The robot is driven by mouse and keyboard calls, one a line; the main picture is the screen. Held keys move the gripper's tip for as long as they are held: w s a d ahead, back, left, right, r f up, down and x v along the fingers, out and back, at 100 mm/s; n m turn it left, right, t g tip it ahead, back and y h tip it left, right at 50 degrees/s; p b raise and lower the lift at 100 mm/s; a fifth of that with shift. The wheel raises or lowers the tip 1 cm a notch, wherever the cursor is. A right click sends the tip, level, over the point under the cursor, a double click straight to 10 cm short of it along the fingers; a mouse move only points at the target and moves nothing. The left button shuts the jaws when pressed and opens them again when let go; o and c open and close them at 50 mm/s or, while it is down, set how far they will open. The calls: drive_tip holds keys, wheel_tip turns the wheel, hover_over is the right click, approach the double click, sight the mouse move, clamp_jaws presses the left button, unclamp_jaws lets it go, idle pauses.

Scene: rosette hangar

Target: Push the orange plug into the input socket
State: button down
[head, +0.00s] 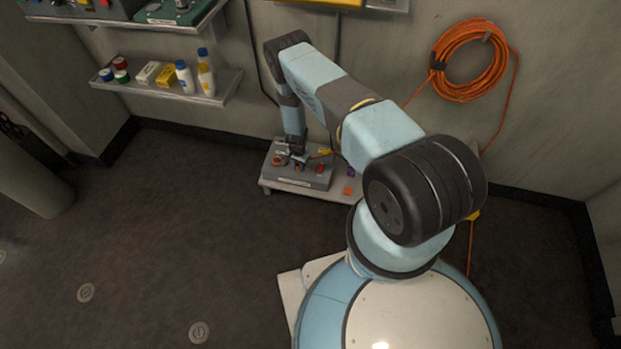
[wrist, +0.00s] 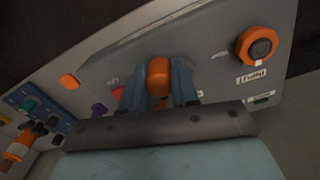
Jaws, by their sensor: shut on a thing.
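My gripper (wrist: 160,85) is shut on the orange plug (wrist: 158,70), whose rounded orange end shows between the two blue-grey fingers in the wrist view. In the head view my gripper (head: 297,158) is low over the grey box (head: 305,180); the plug is too small to make out there. An orange-rimmed round fitting with a dark centre (wrist: 257,45), likely the input socket, is on the box face to the right of the plug in the wrist view. A small white label below it appears upside down. The plug's tip is hidden, so I cannot tell whether it touches the box.
The box stands on a low shelf (head: 340,190) against the wall. A red part (head: 320,170) is on the box and an orange block (head: 347,191) lies beside it. An orange cable coil (head: 470,60) hangs on the wall. A shelf with bottles (head: 220,100) is above left.

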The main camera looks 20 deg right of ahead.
drive_tip(key=w+a+r+n, duration=0.3)
drive_tip(key=w+a+r, duration=0.2)
drive_tip(key=w+a, duration=0.45)
drive_tip(key=shift+d+f, duration=0.2)
drive_tip(key=shift+f, duration=1.15)
drive_tip(key=shift+d+f, duration=0.15)
drive_tip(key=shift+f, duration=1.2)
drive_tip(key=shift+f, duration=0.25)
idle(0.4)
drive_tip(key=c, duration=0.8)
unclamp_jaws()
drive_tip(key=shift+r, duration=0.1)
wheel_tip(320, 180, up, 13)
drive_tip(key=shift+r, duration=0.2)
